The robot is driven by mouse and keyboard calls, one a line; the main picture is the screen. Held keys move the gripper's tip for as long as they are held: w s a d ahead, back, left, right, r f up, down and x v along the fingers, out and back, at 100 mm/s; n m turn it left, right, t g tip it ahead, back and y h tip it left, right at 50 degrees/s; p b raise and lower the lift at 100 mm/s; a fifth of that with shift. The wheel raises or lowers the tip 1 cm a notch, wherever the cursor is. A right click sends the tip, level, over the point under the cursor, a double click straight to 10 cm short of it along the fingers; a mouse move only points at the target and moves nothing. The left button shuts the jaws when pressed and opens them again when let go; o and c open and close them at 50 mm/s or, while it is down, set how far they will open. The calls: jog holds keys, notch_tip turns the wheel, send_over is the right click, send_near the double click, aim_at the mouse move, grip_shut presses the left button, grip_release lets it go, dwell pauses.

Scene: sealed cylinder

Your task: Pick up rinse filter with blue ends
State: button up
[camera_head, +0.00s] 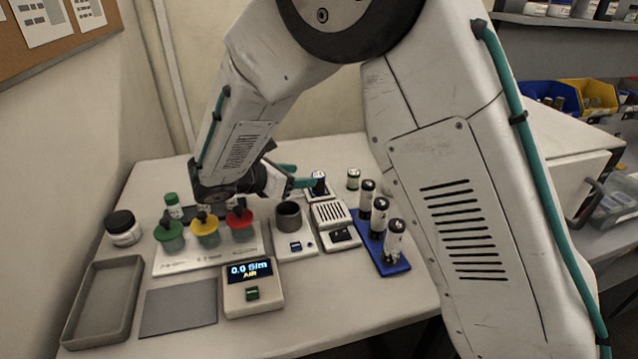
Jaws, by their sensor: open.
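A small cylinder with dark blue on it (319,184), which looks like the rinse filter with blue ends, stands upright on a small pale base at the back of the table. My gripper (301,176) is open, with its teal fingers just left of this cylinder. One fingertip appears close to the cylinder; I cannot tell whether they touch. Nothing shows between the fingers. A similar cylinder with green ends (353,179) stands to the right, behind the blue rack.
A blue rack (393,264) holds upright black-capped cylinders near my arm. A grey cup (288,215) and a vented device (331,213) stand in front of the gripper. Green, yellow and red-topped pots stand left. A grey tray (128,297) and meter (252,299) are at the front.

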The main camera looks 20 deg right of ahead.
aim_at(318, 178)
jog(key=x, duration=0.7)
jog(key=shift+d+f, duration=0.2)
jog(key=shift+f, duration=0.35)
jog(key=c, duration=1.1)
